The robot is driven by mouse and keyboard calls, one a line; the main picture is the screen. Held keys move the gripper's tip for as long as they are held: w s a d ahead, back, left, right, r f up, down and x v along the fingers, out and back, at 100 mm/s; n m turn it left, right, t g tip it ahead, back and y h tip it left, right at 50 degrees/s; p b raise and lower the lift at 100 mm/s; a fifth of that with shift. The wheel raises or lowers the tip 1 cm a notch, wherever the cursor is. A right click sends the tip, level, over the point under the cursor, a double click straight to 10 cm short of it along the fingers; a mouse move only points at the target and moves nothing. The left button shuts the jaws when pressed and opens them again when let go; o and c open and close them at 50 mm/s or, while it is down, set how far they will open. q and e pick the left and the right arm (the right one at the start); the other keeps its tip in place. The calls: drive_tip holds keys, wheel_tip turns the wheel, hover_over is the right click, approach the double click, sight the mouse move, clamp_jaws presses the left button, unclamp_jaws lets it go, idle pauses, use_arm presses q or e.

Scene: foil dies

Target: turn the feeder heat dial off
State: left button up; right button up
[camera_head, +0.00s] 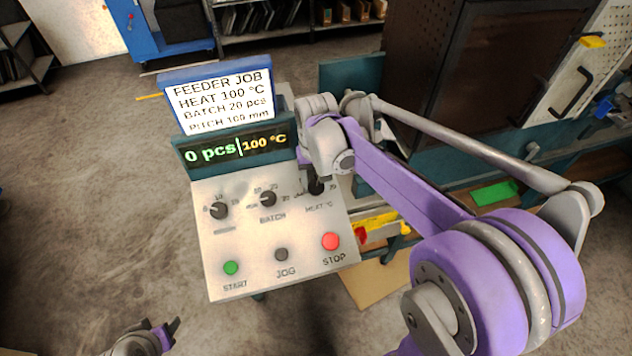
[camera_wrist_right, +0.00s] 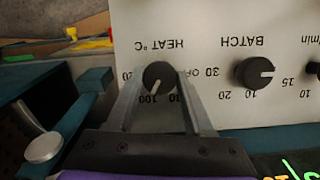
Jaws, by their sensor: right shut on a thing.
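My right gripper (camera_wrist_right: 160,85) is shut on the dial, one finger on each side. In the head view the dial (camera_head: 316,188) is partly hidden by my right gripper and wrist. The display (camera_head: 238,149) reads 0 pcs and 100 °C. My left gripper (camera_head: 172,334) is at the bottom edge, away from the panel, and its jaw opening is unclear.
The BATCH dial (camera_head: 268,199) and another dial (camera_head: 219,211) sit left of the heat dial. Green START (camera_head: 231,268), dark JOG (camera_head: 281,255) and red STOP (camera_head: 331,241) buttons lie below. A job sign (camera_head: 222,98) stands above the display, reading HEAT 100 °C.

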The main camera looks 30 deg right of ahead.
clamp_jaws()
drive_tip(key=n+h, duration=0.1)
drive_tip(key=n, duration=0.1)
drive_tip(key=n+b, duration=0.1)
drive_tip(key=n, duration=0.2)
drive_tip(key=shift+a+h, duration=0.15)
drive_tip(key=shift+h, duration=0.25)
drive_tip(key=n, duration=0.3)
drive_tip(key=n+t+h, duration=0.1)
drive_tip(key=n, duration=0.2)
drive_tip(key=shift+s+a+f+n+h+b, duration=0.1)
drive_tip(key=shift+n+h+b, duration=0.2)
drive_tip(key=shift+b, duration=0.1)
drive_tip(key=n, duration=0.3)
drive_tip(key=n+t+h, duration=0.1)
drive_tip(key=n, duration=0.2)
drive_tip(key=shift+s+t+b, duration=0.1)
drive_tip(key=shift+t+b, duration=0.2)
drive_tip(key=shift+b, duration=0.05)
drive_tip(key=n+t, duration=0.1)
drive_tip(key=n, duration=0.4)
drive_tip(key=shift+s+n+t, duration=0.1)
drive_tip(key=shift+n+t, duration=0.2)
drive_tip(key=shift+t, duration=0.1)
drive_tip(key=o, duration=1.3)
unclamp_jaws()
drive_tip(key=shift+a, duration=0.1)
